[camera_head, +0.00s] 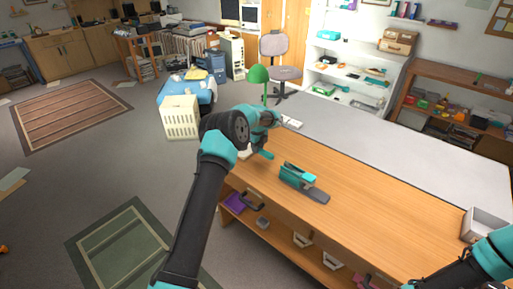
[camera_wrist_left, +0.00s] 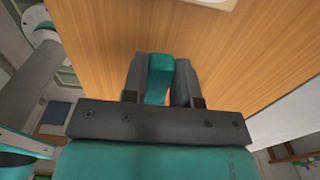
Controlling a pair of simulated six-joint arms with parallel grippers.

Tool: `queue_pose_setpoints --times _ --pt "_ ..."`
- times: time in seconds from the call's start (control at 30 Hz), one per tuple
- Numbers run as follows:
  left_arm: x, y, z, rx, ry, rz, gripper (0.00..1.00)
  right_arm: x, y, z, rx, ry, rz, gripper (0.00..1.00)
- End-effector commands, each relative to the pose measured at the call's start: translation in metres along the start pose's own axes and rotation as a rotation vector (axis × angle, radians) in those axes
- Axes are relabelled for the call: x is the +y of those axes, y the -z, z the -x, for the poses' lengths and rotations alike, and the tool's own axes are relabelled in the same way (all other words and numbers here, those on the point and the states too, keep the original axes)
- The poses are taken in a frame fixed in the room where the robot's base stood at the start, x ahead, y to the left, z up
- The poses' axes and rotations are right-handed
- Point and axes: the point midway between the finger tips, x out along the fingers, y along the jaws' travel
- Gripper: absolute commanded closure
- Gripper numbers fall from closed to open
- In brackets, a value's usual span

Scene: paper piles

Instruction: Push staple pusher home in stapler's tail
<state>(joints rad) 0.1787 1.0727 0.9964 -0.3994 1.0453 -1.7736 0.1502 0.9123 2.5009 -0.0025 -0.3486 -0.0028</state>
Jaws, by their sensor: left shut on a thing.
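The teal stapler (camera_head: 297,175) with a dark grey base lies on the wooden desk, near its front edge. My left gripper (camera_head: 256,149) is over the desk's left end, apart from the stapler and to its left. It is shut on a small teal piece, which I take to be the staple pusher (camera_head: 266,154). In the left wrist view the teal piece (camera_wrist_left: 158,75) sits between the two dark fingers. The stapler is not visible in the left wrist view, and I cannot make out its tail opening. My right gripper is not in view.
The wooden desk (camera_head: 365,205) is mostly clear to the right of the stapler. A pale tray (camera_head: 486,226) stands at its right end. A green lamp (camera_head: 258,74) and a small white object (camera_head: 291,122) are beyond my left arm. Open shelving lies below the desk's front edge.

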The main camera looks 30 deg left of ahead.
Motion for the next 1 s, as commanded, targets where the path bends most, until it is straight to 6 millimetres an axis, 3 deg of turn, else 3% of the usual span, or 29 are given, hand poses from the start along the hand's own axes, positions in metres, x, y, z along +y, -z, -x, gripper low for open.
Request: queue_pose_setpoints --times 0.5,1.0 --pt "0.000 0.038 0.000 0.001 0.000 0.000 0.99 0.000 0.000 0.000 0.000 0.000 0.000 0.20" --pt "0.000 0.042 0.000 0.001 0.001 0.001 0.99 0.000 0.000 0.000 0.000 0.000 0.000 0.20"
